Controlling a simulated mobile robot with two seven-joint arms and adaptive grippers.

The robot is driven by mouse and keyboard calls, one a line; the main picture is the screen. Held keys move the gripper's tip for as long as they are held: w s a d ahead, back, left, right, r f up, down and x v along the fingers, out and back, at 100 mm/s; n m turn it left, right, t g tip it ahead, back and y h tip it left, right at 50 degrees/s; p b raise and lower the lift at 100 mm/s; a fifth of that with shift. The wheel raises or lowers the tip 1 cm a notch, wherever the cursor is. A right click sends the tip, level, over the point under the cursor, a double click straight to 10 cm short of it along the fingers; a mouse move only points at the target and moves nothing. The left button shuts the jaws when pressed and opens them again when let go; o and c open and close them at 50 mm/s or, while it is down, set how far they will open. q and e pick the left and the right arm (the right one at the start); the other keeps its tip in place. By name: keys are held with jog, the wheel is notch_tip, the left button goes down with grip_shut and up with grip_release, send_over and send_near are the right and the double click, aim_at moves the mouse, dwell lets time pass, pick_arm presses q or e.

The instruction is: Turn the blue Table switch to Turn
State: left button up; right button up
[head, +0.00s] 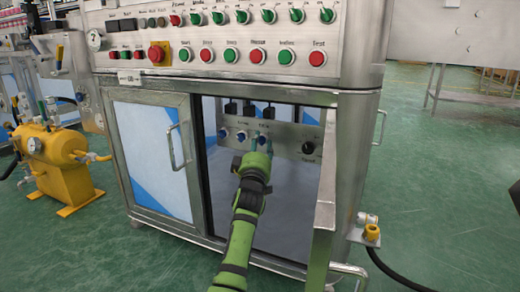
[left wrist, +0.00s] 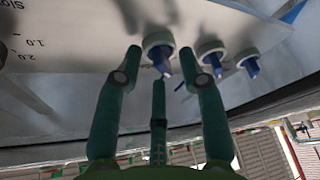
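A steel panel (head: 285,135) inside the open cabinet bay carries a row of blue switches; their small labels are too blurred to read, so I cannot tell which is Table. My left gripper (head: 258,152) is in front of the rightmost blue switch (head: 262,140), partly covering it. In the left wrist view this switch (left wrist: 161,62), with a pale ring and blue handle, lies between the tips of my spread left gripper (left wrist: 162,58). I see no clear contact. Two other blue switches (left wrist: 210,53) (left wrist: 248,64) are beside it. My right gripper is not in view.
A black knob (head: 308,147) is on the panel's right. The bay's steel frame surrounds my arm, with a closed blue-white door (head: 150,150) at left. Green and red buttons (head: 257,56) line the console above. A yellow tank (head: 60,155) stands at left.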

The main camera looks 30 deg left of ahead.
pick_arm(q)
grip_shut()
